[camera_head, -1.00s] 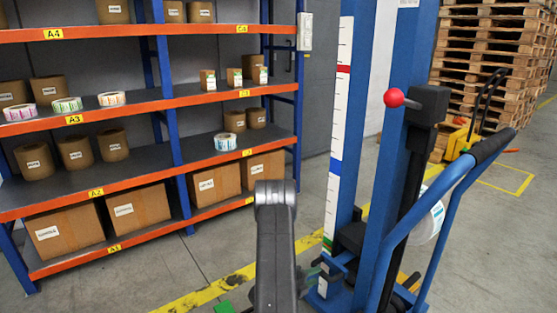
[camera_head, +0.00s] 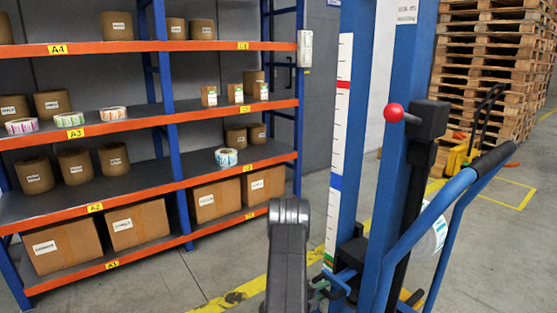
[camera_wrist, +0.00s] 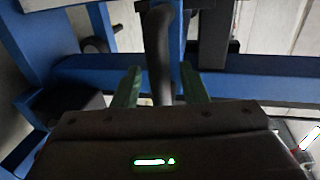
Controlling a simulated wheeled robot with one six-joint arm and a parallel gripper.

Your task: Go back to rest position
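My gripper (camera_wrist: 160,78) shows in the wrist view as two green fingers standing apart. A dark grey cylindrical bar (camera_wrist: 162,50) runs between them in the picture, with a gap on either side, and nothing seems to be gripped. In the head view, my grey arm rises at the bottom centre beside the blue upright, and the fingers are mostly hidden low behind it. The blue lifting machine (camera_head: 398,150) with a red ball knob (camera_head: 392,112) stands just right of my arm. A white roll (camera_head: 428,240) shows partly behind its blue handle.
An orange and blue shelf rack (camera_head: 150,172) with label rolls, brown rolls and cartons stands at the left. Stacked pallets (camera_head: 487,60) and a yellow pallet truck (camera_head: 455,158) are at the back right. Grey floor is open between rack and machine.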

